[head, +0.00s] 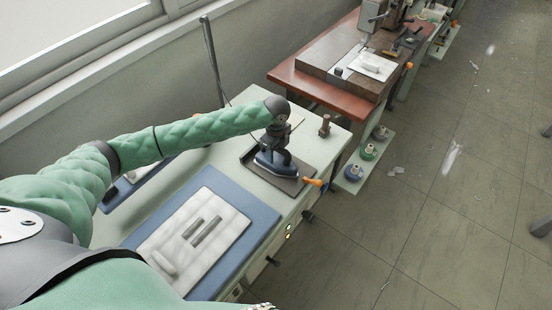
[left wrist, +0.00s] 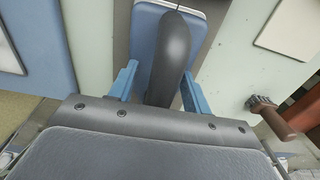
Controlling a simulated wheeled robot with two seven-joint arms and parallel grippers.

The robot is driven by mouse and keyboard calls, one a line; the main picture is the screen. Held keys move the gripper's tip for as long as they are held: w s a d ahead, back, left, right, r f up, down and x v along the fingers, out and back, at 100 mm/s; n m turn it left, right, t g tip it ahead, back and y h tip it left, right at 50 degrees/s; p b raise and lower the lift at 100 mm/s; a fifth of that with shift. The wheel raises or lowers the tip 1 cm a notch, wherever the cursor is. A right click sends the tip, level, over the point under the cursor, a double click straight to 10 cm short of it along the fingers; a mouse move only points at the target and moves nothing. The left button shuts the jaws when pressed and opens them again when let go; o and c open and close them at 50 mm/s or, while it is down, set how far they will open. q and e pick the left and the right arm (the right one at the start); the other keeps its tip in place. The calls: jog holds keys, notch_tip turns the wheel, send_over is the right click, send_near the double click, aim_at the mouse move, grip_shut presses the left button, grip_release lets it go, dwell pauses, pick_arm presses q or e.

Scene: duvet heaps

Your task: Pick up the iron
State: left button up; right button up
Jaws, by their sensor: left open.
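The iron (head: 268,164) has a blue body and stands on a dark rest plate (head: 291,187) on the pale work table. My left gripper (head: 277,150) is directly above it, pointing down, and hides part of its top. In the left wrist view, the iron's dark grey handle (left wrist: 170,60) runs between the two blue fingers of my left gripper (left wrist: 160,80). The fingers are open, one on each side of the handle. The iron's blue body (left wrist: 146,32) shows beyond it. My right gripper is not in view.
A blue mat (head: 258,222) with a white quilted pad (head: 212,217) lies nearer on the table. A brown sewing table (head: 312,88) is behind.

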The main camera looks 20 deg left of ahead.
pick_arm(q)
grip_shut()
dwell(1.2)
jog(key=shift+r, duration=0.15)
